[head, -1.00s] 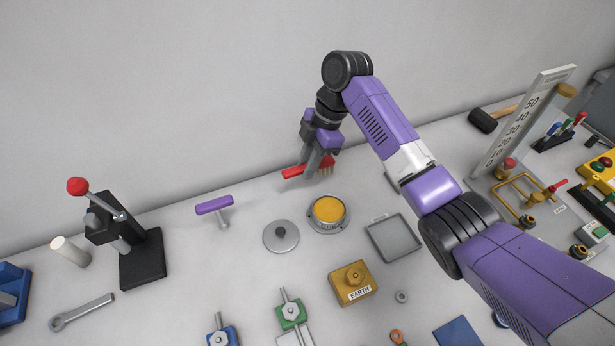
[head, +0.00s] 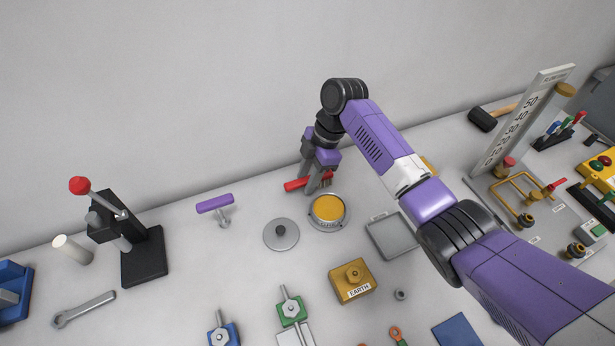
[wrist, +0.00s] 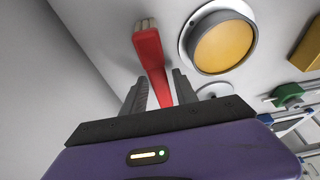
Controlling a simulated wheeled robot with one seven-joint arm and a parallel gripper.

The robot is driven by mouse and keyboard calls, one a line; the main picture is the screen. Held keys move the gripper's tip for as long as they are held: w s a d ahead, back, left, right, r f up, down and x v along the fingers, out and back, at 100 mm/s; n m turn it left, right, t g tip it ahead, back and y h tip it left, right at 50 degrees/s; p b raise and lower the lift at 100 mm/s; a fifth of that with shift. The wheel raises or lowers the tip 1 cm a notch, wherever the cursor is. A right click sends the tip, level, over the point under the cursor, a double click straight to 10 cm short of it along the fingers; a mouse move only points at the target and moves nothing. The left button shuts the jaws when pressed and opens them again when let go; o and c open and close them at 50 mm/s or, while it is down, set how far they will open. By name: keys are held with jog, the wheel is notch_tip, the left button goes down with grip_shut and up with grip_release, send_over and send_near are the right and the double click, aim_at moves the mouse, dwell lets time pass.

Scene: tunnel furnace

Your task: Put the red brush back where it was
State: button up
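The red brush (head: 296,184) is at my gripper (head: 314,184), behind the round yellow-topped dish. Its red handle points left and its pale bristles (head: 327,180) point right. In the wrist view the red brush (wrist: 151,56) passes between the two fingers of my gripper (wrist: 160,88), with its bristle end toward the top of the picture. The fingers close on both sides of the handle. The brush is low over the table near the wall; I cannot tell whether it touches the surface.
The yellow-topped dish (head: 328,210) stands just in front of the brush, with a grey lid (head: 281,234) to its left. A grey tray (head: 393,236) lies to the right. A purple-handled tool (head: 215,204) stands left. The wall (head: 180,90) rises close behind.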

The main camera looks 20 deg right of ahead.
jog(key=shift+o, duration=0.2)
jog(key=shift+r, duration=0.1)
jog(key=b+v, duration=0.2)
jog(key=v, duration=1)
jog(key=shift+s, duration=0.1)
